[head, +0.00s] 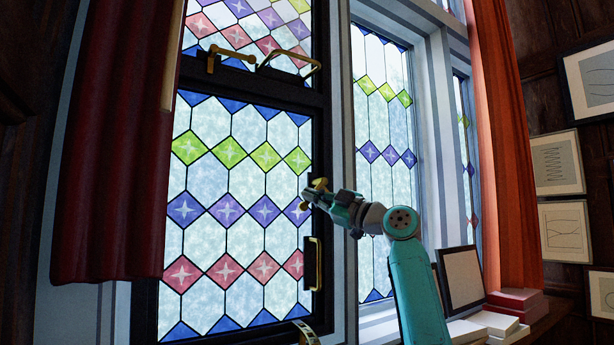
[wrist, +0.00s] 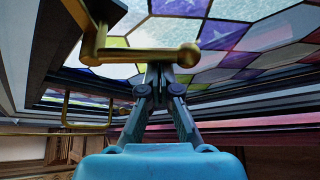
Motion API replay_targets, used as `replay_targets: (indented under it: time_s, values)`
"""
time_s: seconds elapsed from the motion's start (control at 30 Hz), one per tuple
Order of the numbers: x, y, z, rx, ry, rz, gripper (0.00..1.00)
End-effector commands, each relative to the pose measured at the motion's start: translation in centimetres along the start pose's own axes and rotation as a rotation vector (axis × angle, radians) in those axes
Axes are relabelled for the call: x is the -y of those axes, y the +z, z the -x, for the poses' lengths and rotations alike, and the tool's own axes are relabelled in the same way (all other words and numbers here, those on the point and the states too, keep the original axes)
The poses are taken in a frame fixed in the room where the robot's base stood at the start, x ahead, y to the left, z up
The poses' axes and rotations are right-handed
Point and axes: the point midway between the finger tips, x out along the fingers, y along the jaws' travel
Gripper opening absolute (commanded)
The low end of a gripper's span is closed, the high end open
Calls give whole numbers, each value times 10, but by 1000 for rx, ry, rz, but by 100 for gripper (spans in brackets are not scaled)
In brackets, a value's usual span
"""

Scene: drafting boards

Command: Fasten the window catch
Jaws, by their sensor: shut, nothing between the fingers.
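The brass window catch (head: 320,184) sits on the right edge of the lower leaded sash, partly hidden by my gripper. In the wrist view its lever (wrist: 140,55) runs across the picture from a bracket at upper left to a ball end at right. My gripper (head: 312,196) is at the catch, its fingers closed together with nothing between them. In the wrist view the shut fingertips (wrist: 159,70) lie right by the lever's middle; I cannot tell whether they touch it. A second brass catch (head: 226,56) is on the dark rail above.
A brass loop handle (head: 289,62) is on the upper sash, and a black-backed handle (head: 314,263) is below the catch. A red curtain (head: 112,140) hangs at left, an orange one (head: 505,140) at right. Frames and books (head: 517,300) crowd the sill.

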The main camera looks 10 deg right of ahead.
Motion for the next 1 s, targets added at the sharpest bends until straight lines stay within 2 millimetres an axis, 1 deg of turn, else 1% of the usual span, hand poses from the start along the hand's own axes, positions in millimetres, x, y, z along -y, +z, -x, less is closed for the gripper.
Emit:
replay_targets:
  time_s: [0.4,0.7,1.0]
  values:
    - [-2,21,13,1,-200,336,0]
    - [-5,32,19,1,-313,530,0]
    - [-6,38,22,1,-322,546,0]
